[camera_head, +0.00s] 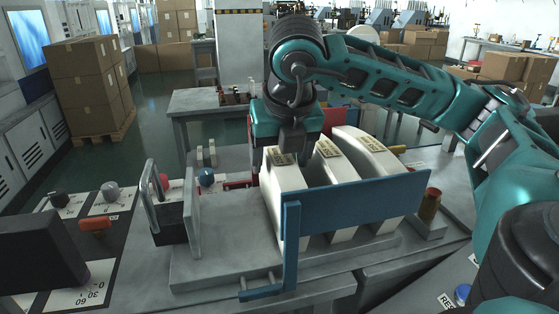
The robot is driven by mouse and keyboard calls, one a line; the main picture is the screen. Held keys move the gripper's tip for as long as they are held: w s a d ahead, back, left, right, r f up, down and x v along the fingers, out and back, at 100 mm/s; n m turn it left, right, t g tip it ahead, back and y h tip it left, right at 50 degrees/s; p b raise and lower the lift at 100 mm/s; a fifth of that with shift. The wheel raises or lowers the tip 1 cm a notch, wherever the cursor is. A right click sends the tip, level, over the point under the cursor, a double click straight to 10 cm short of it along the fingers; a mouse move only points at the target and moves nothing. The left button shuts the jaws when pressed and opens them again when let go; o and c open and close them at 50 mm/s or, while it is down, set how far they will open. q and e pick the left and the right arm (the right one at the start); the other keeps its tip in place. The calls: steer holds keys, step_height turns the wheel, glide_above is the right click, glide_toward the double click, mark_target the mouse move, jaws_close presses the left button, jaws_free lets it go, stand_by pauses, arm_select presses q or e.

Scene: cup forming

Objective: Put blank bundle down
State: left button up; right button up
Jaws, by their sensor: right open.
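Three white, curved blank bundles with printed labels stand upright side by side in a blue-fronted holder (360,207) on a grey plate. The left bundle (284,190) is under my right gripper; the middle bundle (338,165) and right bundle (372,155) stand to its right. My right gripper (291,152) is open, pointing down at the top of the left bundle. Its fingers are at or just above the bundle's top edge; I cannot tell whether they touch it. The holder's front hides the lower middle of the bundles. My left gripper is not in view.
A grey upright bracket (193,215) stands left of the holder. A copper-coloured cylinder (430,204) stands at the right. Stacked cartons (88,85) are behind.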

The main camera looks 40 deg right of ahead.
steer(key=p+v, duration=0.2)
steer(key=v, duration=0.7)
steer(key=shift+r, duration=0.2)
steer(key=shift+s+a+r+p, duration=0.1)
steer(key=shift+s+r+p, duration=0.2)
steer(key=shift+r, duration=0.15)
